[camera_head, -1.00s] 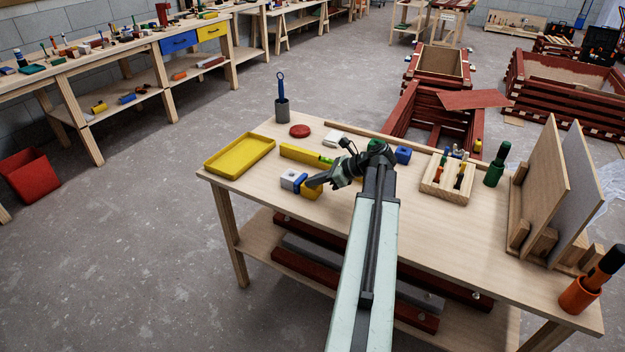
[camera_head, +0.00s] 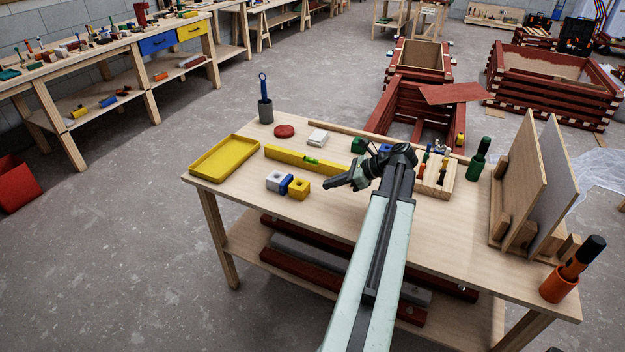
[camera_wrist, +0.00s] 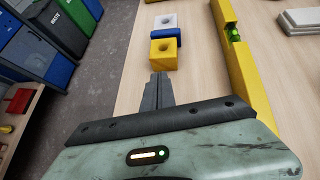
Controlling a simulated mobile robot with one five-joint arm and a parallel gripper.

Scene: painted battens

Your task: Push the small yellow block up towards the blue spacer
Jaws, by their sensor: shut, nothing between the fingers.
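The small yellow block (camera_head: 299,189), with a hole in its top, sits on the workbench beside the blue spacer (camera_head: 286,184). A white block (camera_head: 274,180) is on the spacer's other side, so the three form a row. In the wrist view the yellow block (camera_wrist: 164,57) is nearest, then the blue spacer (camera_wrist: 163,42), then the white block (camera_wrist: 165,20). Yellow and blue look in contact or nearly so. My gripper (camera_head: 326,186) is shut and empty, right of the yellow block with a small gap. In the wrist view its fingertips (camera_wrist: 159,75) point at the yellow block's near side.
A yellow spirit level (camera_head: 305,160) lies behind the row. A yellow tray (camera_head: 224,158) is at the left, with a red disc (camera_head: 284,131) and white piece (camera_head: 317,137) farther back. A wooden tool holder (camera_head: 436,178) stands at right. The bench's front left is clear.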

